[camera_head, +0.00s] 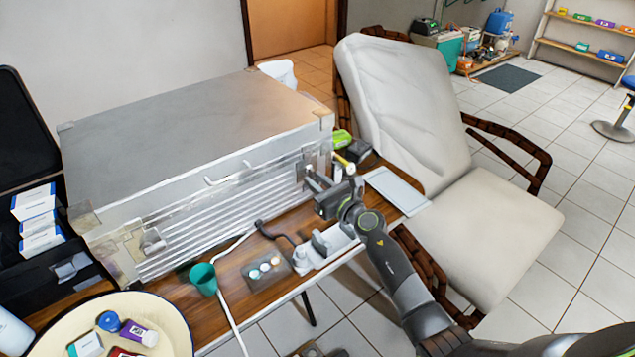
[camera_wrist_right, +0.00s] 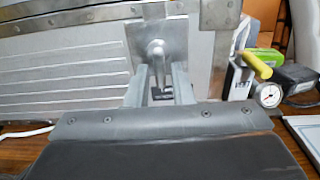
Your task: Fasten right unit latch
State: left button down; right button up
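The unit is a large silver-grey metal case (camera_head: 190,120) standing closed on a wooden table. Its right latch (camera_wrist_right: 156,50) is a metal plate with a rounded boss and a narrow lever hanging down, at the right end of the ribbed front. My right gripper (camera_head: 311,176) is at this latch. In the right wrist view the two fingers (camera_wrist_right: 160,88) stand apart on either side of the lever, with a gap visible between them. The fingers partly hide the latch in the head view. The left latch (camera_head: 151,243) shows at the front's left end. My left gripper is not in view.
A green cup (camera_head: 204,278), a small tray with round pots (camera_head: 263,268) and a white handpiece holder (camera_head: 326,246) stand before the case. A pressure gauge (camera_wrist_right: 268,95) and yellow-handled part (camera_wrist_right: 257,66) are close right of the latch. A padded chair (camera_head: 480,205) stands right.

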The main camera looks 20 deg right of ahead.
grip_shut()
jog(key=m+p, duration=0.2)
jog(key=m, duration=0.1)
jog(key=m+p, duration=0.1)
jog(key=shift+s+a+r, duration=0.1)
jog(key=shift+a+r, duration=0.05)
jog(key=shift+a, duration=0.15)
jog(key=m, duration=0.1)
jog(key=m+p, duration=0.1)
jog(key=m, duration=0.1)
jog(key=m+p, duration=0.1)
jog(key=shift+s+a+r+m, duration=0.1)
jog(key=shift+a+r+m, duration=0.1)
jog(key=shift+a+m, duration=0.15)
jog(key=m+p, duration=0.2)
jog(key=m, duration=0.1)
jog(key=m+p, duration=0.1)
jog(key=m, duration=0.1)
jog(key=shift+s+a+r+m+p, duration=0.1)
jog(key=shift+a+r+m+p, duration=0.05)
jog(key=shift+r+m+p, duration=0.3)
jog(key=shift+m+p, duration=0.85)
jog(key=shift+m, duration=0.85)
